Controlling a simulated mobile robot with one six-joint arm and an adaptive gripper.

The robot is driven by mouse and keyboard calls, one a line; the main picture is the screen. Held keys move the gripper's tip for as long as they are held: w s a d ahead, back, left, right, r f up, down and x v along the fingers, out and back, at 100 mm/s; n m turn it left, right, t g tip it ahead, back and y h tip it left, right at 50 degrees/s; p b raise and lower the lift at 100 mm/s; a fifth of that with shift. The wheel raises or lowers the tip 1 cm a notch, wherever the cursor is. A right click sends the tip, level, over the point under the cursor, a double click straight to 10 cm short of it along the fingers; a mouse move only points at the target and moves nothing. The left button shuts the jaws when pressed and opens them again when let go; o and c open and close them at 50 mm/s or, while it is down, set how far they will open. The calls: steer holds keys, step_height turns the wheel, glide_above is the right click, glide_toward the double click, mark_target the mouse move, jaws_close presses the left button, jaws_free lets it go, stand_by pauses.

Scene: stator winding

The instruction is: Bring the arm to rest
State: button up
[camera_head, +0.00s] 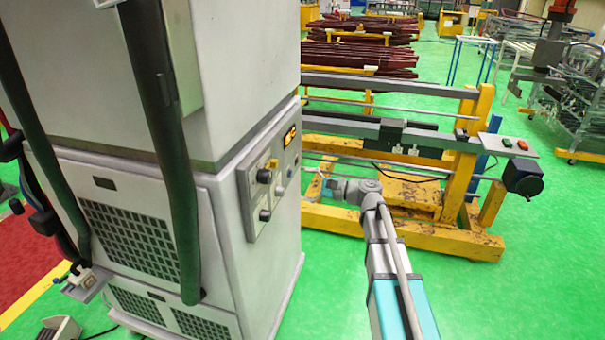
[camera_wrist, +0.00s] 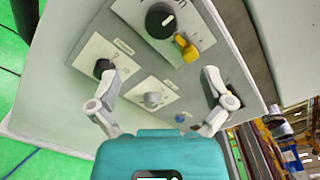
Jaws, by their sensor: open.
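My gripper (camera_wrist: 160,78) is open and empty in the wrist view, its two grey fingers spread in front of a control panel (camera_wrist: 125,88). The panel carries a large black knob (camera_wrist: 160,20), a yellow switch (camera_wrist: 186,48), a smaller black knob (camera_wrist: 103,68) and a grey knob (camera_wrist: 152,99). The grey knob shows between the fingers; the left fingertip overlaps the small black knob in the picture, and contact cannot be told. In the head view my arm (camera_head: 385,255) reaches up from the bottom, with its end just right of the cabinet (camera_head: 240,240). My fingers are too small there to make out clearly.
A yellow-framed machine (camera_head: 440,235) with a button box (camera_head: 507,145) stands behind my arm. Stacked dark red bars (camera_head: 360,60) lie farther back. Green floor (camera_head: 540,270) is clear at the right.

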steer(key=s+d+f+n+g+h, duration=0.1)
steer(key=s+f+n+g+h, duration=0.3)
steer(key=s+f+n+h, duration=0.6)
steer(key=s+d+f+n+g+h, duration=0.1)
steer(key=s+d+f+g+h, duration=0.1)
steer(key=s+d+f+h, duration=0.5)
steer(key=s+d+f, duration=0.1)
steer(key=s+d, duration=0.2)
steer(key=s, duration=0.1)
steer(key=shift+s+d+f+n, duration=0.3)
steer(key=shift+s+n, duration=0.05)
steer(key=shift+n, duration=0.05)
